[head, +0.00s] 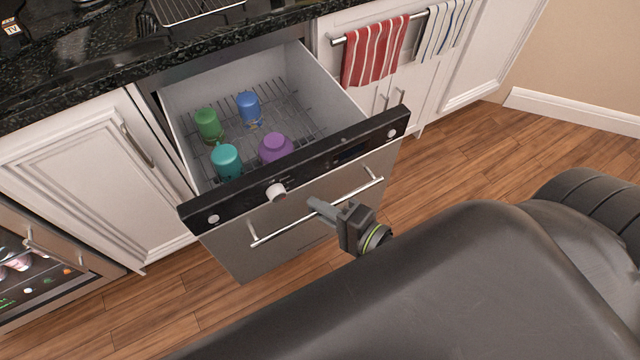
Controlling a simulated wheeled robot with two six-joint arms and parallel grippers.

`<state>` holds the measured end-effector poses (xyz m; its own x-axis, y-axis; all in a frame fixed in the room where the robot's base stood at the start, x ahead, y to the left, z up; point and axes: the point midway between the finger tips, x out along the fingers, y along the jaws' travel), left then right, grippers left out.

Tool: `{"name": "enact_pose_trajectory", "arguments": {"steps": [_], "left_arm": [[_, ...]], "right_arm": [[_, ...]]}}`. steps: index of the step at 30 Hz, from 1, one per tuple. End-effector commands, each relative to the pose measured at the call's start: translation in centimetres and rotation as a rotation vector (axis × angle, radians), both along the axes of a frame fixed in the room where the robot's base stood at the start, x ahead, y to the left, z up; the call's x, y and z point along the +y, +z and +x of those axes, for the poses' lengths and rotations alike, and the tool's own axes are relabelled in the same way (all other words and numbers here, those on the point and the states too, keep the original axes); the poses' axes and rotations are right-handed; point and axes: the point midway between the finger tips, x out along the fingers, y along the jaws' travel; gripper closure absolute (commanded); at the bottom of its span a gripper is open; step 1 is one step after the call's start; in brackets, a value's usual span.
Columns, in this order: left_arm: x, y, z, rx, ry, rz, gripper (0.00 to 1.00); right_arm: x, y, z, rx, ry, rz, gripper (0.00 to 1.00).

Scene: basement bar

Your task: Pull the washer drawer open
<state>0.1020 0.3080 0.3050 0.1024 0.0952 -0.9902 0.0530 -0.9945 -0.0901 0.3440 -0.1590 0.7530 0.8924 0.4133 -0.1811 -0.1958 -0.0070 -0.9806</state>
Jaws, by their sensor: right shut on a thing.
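The washer drawer (290,225) stands pulled out from under the black counter, with a steel front and a black control strip holding a white knob. Its inside shows a rack with a green cup (208,124), a blue cup (248,108), a teal cup (227,160) and a purple cup (275,149). The bar handle (285,228) runs across the front. My right gripper (322,208) is at the middle of this handle, shut on it; the fingers hide that part of the bar. My left gripper is not in view.
White cabinets (88,175) flank the drawer. A red striped towel (375,50) and a blue striped towel (444,28) hang on a rail at right. A glass-fronted cooler (40,265) stands at lower left. Wood floor (480,155) is clear at right.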

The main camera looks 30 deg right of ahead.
Motion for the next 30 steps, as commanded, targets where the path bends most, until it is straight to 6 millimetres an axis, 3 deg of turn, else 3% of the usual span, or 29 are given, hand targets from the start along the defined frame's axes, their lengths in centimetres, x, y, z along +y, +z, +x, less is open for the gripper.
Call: {"name": "enact_pose_trajectory", "arguments": {"steps": [3, 4, 9, 20, 30], "left_arm": [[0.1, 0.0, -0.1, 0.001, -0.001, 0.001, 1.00], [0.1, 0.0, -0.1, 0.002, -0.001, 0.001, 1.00], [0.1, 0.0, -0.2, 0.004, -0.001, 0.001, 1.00], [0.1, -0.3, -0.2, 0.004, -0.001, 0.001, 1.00], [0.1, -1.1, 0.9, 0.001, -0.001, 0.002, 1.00]], "right_arm": [[0.0, -0.1, 0.0, 0.001, 0.001, 0.000, 1.00], [0.0, -0.1, 0.0, 0.002, 0.001, -0.001, 0.88], [0.0, 0.0, 0.0, 0.001, 0.000, 0.000, 0.68], [-0.3, -0.1, -0.6, 0.002, 0.000, -0.002, 0.68], [-2.3, 0.7, -5.1, 0.004, 0.002, -0.004, 0.68]]}}
